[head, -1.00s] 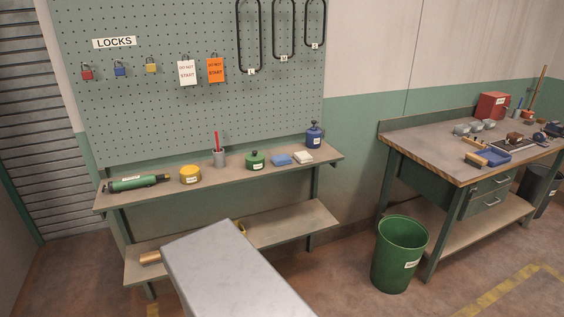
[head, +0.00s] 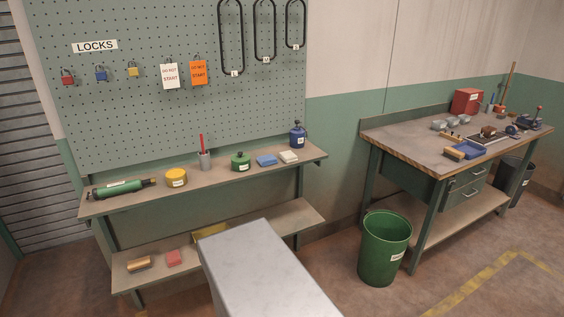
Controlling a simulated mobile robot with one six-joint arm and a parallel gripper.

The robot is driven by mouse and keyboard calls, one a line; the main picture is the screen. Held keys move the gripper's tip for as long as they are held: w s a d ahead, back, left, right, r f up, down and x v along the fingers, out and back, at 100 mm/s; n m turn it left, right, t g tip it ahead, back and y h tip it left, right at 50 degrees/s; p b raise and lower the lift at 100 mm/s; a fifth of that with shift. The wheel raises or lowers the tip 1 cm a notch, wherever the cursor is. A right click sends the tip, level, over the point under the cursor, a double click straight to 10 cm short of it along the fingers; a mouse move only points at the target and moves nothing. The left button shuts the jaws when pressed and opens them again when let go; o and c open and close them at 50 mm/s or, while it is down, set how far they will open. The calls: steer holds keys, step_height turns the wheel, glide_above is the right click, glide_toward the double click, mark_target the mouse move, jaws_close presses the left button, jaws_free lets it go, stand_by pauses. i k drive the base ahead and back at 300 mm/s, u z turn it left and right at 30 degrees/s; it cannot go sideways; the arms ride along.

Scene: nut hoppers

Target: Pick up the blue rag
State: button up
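The blue rag (head: 266,160) looks like a small, flat, folded blue cloth. It lies on the upper shelf (head: 219,174) below the pegboard, right of the middle. A green round tin (head: 241,162) stands to its left and a folded whitish cloth (head: 288,157) lies close on its right. Nothing covers the rag. My gripper is not in view, so its state and distance from the rag do not show.
A grey slab, apparently mine, hides part of the lower shelf (head: 290,218). A green bin (head: 384,250) stands before the workbench (head: 400,143).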

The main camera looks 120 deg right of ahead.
mark_target(268, 160)
steer(key=z, duration=0.35)
steer(key=k, duration=0.25)
steer(key=z, duration=2.8)
steer(key=k, duration=0.6)
steer(key=u, duration=0.3)
steer(key=i, duration=0.65)
steer(key=u, duration=0.1)
